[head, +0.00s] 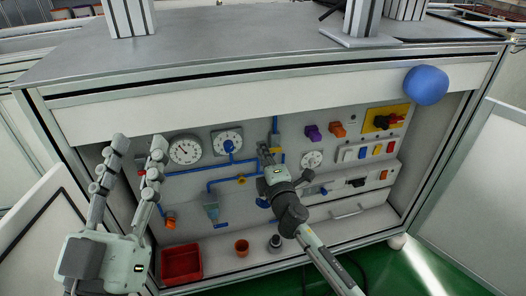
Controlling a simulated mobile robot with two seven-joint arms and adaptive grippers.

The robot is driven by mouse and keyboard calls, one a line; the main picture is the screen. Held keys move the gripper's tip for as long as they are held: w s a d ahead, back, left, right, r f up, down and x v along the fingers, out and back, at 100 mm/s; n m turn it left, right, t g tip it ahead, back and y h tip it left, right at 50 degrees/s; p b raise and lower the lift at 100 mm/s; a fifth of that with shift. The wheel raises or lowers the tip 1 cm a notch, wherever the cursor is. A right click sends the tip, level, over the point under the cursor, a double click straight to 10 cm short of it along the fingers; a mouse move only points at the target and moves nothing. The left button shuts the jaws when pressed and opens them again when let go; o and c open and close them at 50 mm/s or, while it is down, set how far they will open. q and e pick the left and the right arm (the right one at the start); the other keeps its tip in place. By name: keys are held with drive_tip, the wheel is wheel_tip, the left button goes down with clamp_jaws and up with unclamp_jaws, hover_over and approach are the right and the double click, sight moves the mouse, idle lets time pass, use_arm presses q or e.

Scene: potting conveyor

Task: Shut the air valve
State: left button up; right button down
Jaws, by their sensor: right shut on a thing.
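Blue air pipes (205,167) run across the grey panel inside the open cabinet. A small yellow part, apparently the air valve's handle (279,150), shows by the vertical blue pipe right of the middle gauge. My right gripper (264,151) reaches up to it from below. Its fingers are shut at the handle and hide part of it, so the handle's exact angle cannot be told. My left gripper (138,143) is open and empty, in front of the cabinet's left side, with its fingers pointing up.
A blue ball (425,85) sits at the upper right edge. Open doors flank the cabinet.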

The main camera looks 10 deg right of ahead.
drive_tip(key=shift+f, duration=0.1)
idle(0.4)
drive_tip(key=c, duration=1.5)
unclamp_jaws()
drive_tip(key=shift+c, duration=0.2)
drive_tip(key=shift+s, duration=0.1)
drive_tip(key=s, duration=1.2)
drive_tip(key=shift+d, duration=0.2)
